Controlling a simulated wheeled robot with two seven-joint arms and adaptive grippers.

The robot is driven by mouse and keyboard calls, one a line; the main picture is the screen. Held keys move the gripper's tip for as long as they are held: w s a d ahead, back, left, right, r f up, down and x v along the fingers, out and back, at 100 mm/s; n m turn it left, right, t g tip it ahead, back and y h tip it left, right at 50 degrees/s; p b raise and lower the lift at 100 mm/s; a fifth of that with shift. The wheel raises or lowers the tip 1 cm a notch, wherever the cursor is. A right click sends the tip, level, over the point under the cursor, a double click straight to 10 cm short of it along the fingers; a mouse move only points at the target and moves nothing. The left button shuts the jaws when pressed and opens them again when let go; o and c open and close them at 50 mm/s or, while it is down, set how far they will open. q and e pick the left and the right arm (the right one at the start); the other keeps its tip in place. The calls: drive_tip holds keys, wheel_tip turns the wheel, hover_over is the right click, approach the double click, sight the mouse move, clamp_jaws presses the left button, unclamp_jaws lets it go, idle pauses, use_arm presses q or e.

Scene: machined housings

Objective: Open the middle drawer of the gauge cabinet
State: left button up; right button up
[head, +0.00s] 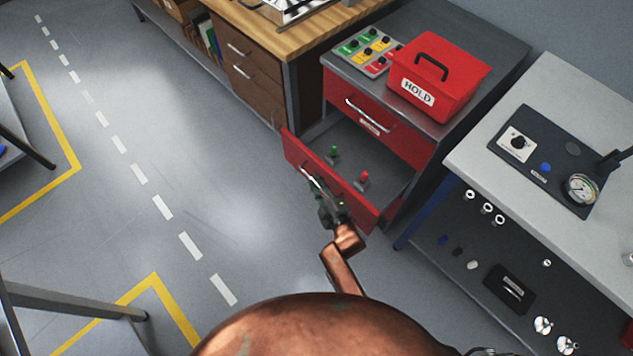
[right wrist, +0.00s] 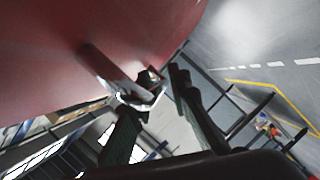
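The gauge cabinet (head: 497,62) has a grey top and red drawer fronts. Its top drawer (head: 385,122) is shut. The drawer below it (head: 292,150) stands well out, with a green-topped gauge (head: 334,152) and a red-topped gauge (head: 364,178) inside. What lies below this drawer is hidden. My right gripper (head: 322,197) is at the front of the pulled-out drawer, by its silver handle (head: 309,176). In the right wrist view, the fingers (right wrist: 152,92) are apart, with the handle (right wrist: 138,98) near the left finger. My left gripper is out of view.
A red HOLD box (head: 438,78) and a panel of coloured knobs (head: 367,50) sit on the cabinet. A grey bench (head: 560,95) with a dial stands close on the right, a wooden-topped bench (head: 285,35) behind. The floor left of the drawer is clear.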

drive_tip(key=shift+o, duration=0.8)
drive_tip(key=shift+s+d, duration=0.15)
drive_tip(key=v, duration=1.1)
drive_tip(key=shift+s, duration=0.35)
drive_tip(key=shift+r, duration=0.1)
